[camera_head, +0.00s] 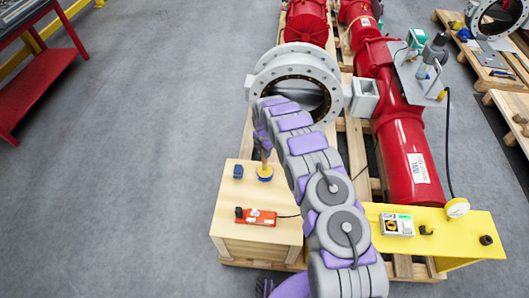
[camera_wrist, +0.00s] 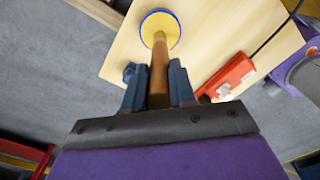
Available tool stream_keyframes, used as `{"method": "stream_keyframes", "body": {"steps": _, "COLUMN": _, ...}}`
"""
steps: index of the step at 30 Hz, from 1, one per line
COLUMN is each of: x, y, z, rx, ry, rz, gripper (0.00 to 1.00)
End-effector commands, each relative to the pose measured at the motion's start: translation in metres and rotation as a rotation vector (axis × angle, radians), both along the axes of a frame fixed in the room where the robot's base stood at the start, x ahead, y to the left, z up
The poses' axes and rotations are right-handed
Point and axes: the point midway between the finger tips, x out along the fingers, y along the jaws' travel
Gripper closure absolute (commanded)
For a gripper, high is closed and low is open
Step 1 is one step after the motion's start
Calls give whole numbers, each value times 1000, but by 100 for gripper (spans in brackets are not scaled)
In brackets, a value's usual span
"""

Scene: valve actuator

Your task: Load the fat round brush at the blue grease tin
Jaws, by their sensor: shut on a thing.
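The blue grease tin (camera_head: 265,176) stands on the wooden crate top, with yellow grease inside. In the wrist view the tin (camera_wrist: 169,22) shows as a yellow disc with a blue rim, straight ahead of the brush. My gripper (camera_wrist: 157,78) is shut on the brown handle of the brush (camera_wrist: 158,70), one dark finger on each side. In the head view my gripper (camera_head: 263,138) is above the tin and the brush (camera_head: 264,157) points down to it. The brush end overlaps the grease in both views; I cannot tell whether it touches. The bristles are not clear.
A small dark blue object (camera_head: 238,171) and an orange-red device (camera_head: 258,217) with a cable sit on the crate (camera_head: 228,205). A large flanged valve (camera_head: 299,57) stands behind. Red actuator cylinders (camera_head: 407,150) and a yellow bench (camera_head: 465,228) are to the right.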

Motion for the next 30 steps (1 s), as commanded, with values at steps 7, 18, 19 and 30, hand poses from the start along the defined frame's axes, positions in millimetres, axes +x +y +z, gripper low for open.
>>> {"method": "stream_keyframes", "body": {"steps": 7, "x": 1, "y": -1, "z": 22, "rx": 1, "ry": -4, "rz": -1, "gripper": 100}}
{"method": "stream_keyframes", "body": {"steps": 18, "x": 1, "y": -1, "z": 48, "rx": 0, "ry": -3, "rz": -1, "gripper": 100}}
{"method": "stream_keyframes", "body": {"steps": 19, "x": 1, "y": -1, "z": 50, "rx": -1, "ry": -2, "rz": -1, "gripper": 100}}
{"method": "stream_keyframes", "body": {"steps": 30, "x": 1, "y": -1, "z": 51, "rx": 0, "ry": -1, "rz": -1, "gripper": 100}}
